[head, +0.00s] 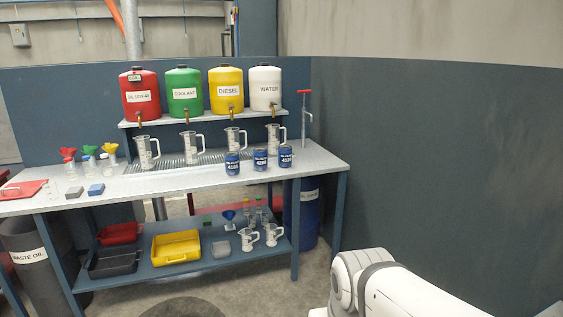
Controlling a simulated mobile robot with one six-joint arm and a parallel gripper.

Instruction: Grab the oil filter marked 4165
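Three blue cylindrical oil filters with white print stand upright in a row on the right part of the workbench top. They are the left filter (232,163), the middle filter (260,159) and the right filter (285,156). Each has a number under its "oil filter" text, but the digits are too small to read surely. I cannot tell which one is marked 4165. The filters stand apart from one another with nothing on them. My gripper is out of view; only part of my white arm shows at the lower right, well in front of the bench.
The grey workbench (320,165) holds clear measuring jugs (192,146) behind the filters, below red, green, yellow and white tanks on a shelf (215,118). A red-handled pump (304,115) stands behind the right filter. A blue drum (308,215) is below. Floor before the bench is clear.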

